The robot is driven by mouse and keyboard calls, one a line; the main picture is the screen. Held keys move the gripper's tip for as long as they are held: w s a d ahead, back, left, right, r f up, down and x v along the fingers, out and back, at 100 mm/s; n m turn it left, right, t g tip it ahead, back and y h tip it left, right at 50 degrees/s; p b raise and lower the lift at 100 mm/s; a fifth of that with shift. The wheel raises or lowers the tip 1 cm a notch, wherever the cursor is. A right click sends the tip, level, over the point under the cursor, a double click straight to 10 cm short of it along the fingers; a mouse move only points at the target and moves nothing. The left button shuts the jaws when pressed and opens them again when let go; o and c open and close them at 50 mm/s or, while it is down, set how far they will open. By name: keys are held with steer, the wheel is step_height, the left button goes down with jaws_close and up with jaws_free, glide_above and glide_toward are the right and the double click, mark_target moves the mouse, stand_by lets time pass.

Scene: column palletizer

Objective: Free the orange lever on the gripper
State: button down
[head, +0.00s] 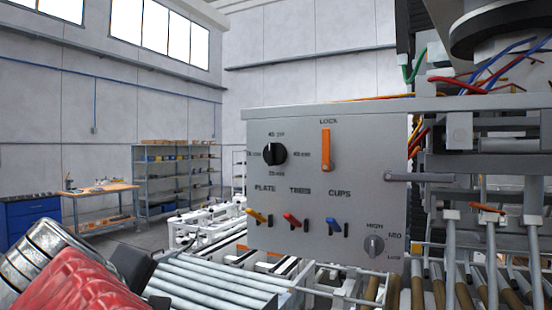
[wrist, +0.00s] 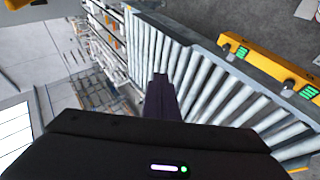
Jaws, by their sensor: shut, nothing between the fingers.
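A grey control panel (head: 270,215) fills the middle of the head view. A long orange lever (head: 326,150) under the word LOCK stands upright on it. A small orange lever-like piece (head: 487,208) shows on the machine's metal frame at the right, among grey rods; I cannot tell how it is held. My gripper (wrist: 160,78) points away from the camera in the wrist view, its dark fingers together and empty over the rollers. My red and silver arm shows at the lower left of the head view, well apart from the panel.
A roller conveyor (head: 215,280) runs below. A yellow rail (wrist: 265,60) with green-lit boxes edges the rollers.

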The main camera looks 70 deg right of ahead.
mark_target(326, 150)
steer(key=s+d+r+m+g+h, duration=0.1)
steer(key=s+d+r+g+h, duration=0.1)
steer(key=r, duration=0.7)
steer(key=s+d+r+m+g+h, duration=0.2)
steer(key=s+d+r+g+h, duration=0.1)
steer(key=s+d+r, duration=0.4)
steer(key=s+d+r+m+g+h, duration=0.1)
steer(key=s+d+r+g, duration=0.3)
steer(key=r, duration=0.8)
steer(key=shift+s+d+r+m+g+h, duration=0.3)
steer(key=shift+s+d+r+g+h, duration=0.15)
steer(key=shift+h, duration=0.35)
steer(key=shift+d, duration=0.15)
steer(key=x, duration=1)
steer(key=shift+f, duration=0.15)
steer(key=shift+s+a, duration=0.25)
steer(key=shift+s, duration=1.6)
